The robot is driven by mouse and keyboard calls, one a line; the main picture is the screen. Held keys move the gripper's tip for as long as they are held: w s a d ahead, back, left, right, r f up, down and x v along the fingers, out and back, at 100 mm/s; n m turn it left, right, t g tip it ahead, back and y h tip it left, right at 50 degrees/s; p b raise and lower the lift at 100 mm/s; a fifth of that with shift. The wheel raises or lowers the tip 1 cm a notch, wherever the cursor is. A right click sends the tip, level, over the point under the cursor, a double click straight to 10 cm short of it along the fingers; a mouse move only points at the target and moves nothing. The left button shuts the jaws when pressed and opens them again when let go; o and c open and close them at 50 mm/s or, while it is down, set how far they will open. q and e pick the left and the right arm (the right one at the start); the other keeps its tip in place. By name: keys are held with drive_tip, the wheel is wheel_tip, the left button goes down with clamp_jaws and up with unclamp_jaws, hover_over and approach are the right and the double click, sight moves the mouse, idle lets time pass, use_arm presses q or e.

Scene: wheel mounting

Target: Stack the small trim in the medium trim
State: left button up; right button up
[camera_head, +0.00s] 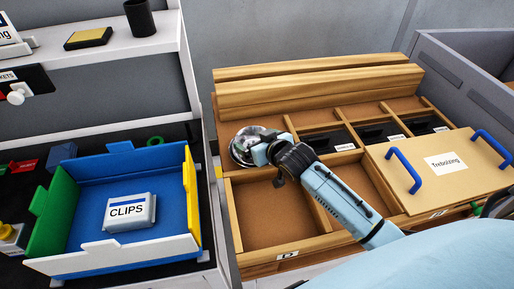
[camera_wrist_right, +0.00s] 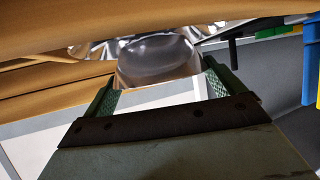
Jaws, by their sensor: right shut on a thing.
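A shiny silver round trim (camera_head: 242,146) is at the left end of the wooden compartment box, at the tip of my right gripper (camera_head: 262,152). In the right wrist view, the trim (camera_wrist_right: 158,58) shows as a mirror-like dome just beyond the green fingers of my right gripper (camera_wrist_right: 160,85). The right gripper is shut on the trim and hides part of it. I cannot tell whether this is the small or the medium trim, or whether one lies inside another. No separate second trim shows. My left gripper is not in view.
The wooden compartment box (camera_head: 232,222) has an empty front-left compartment and dark bins behind. A lid (camera_head: 440,172) with blue handles covers its right part. A blue tray (camera_head: 115,170) with a CLIPS packet (camera_head: 130,212) stands to the left, below a white shelf (camera_head: 110,48).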

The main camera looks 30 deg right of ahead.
wheel_tip(320, 180, down, 2)
drive_tip(key=shift+f+b, duration=0.25)
drive_tip(key=shift+b, duration=0.05)
drive_tip(key=shift+s+f, duration=0.1)
drive_tip(key=shift+s+a+f, duration=0.1)
drive_tip(key=shift+s+f, duration=0.15)
drive_tip(key=shift+f, duration=0.5)
drive_tip(key=o, duration=0.7)
drive_tip(key=shift+c, duration=0.2)
drive_tip(key=shift+r, duration=0.15)
use_arm(q)
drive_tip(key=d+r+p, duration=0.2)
drive_tip(key=p, duration=0.1)
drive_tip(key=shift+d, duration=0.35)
use_arm(e)
drive_tip(key=r+v, duration=0.1)
drive_tip(key=v, duration=1.1)
drive_tip(key=shift+w+r, duration=0.25)
drive_tip(key=shift+w, duration=0.1)
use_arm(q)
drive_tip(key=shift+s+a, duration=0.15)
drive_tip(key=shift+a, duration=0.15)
